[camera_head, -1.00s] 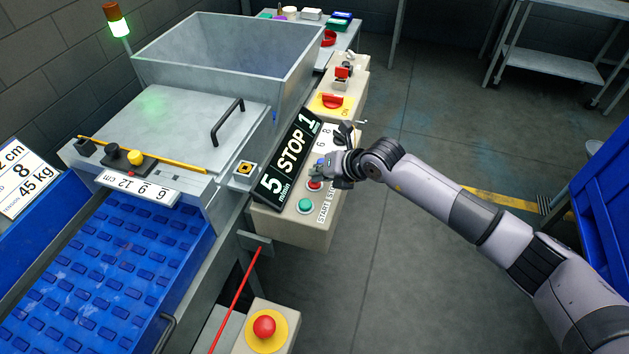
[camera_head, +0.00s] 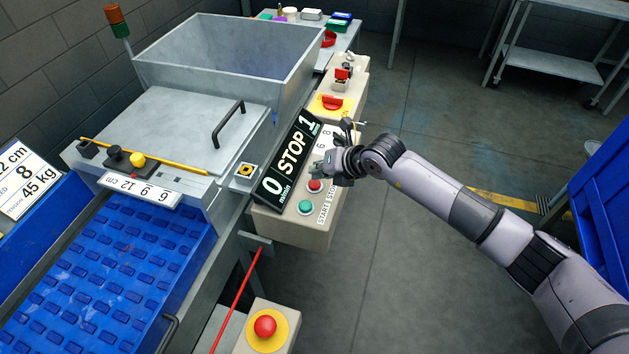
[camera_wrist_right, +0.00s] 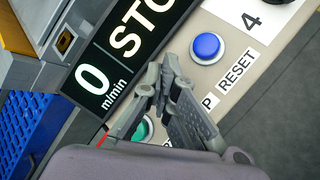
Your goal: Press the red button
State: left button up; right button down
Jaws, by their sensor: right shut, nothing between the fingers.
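The small red button (camera_head: 315,185) is on the beige control panel (camera_head: 293,229), just above the green button (camera_head: 305,207), beside the START and STOP lettering. My right gripper (camera_head: 319,170) is shut and empty, its fingertips just above the red button in the head view and seemingly apart from it. In the right wrist view, the closed fingers (camera_wrist_right: 163,82) point between the display and a blue button (camera_wrist_right: 207,47); they hide the red button, and part of the green button (camera_wrist_right: 146,127) shows. My left gripper is not in view.
The black display (camera_head: 287,163) reads 0 m/min and STOP 1. A larger red mushroom button (camera_head: 265,327) on a yellow disc stands below. A red rotary switch (camera_head: 332,102) is farther back. The blue belt (camera_head: 110,265) lies left; open floor lies right.

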aim_at(317, 181)
jog(key=shift+r+p, duration=1.75)
jog(key=shift+r, duration=0.8)
jog(key=shift+f, duration=0.1)
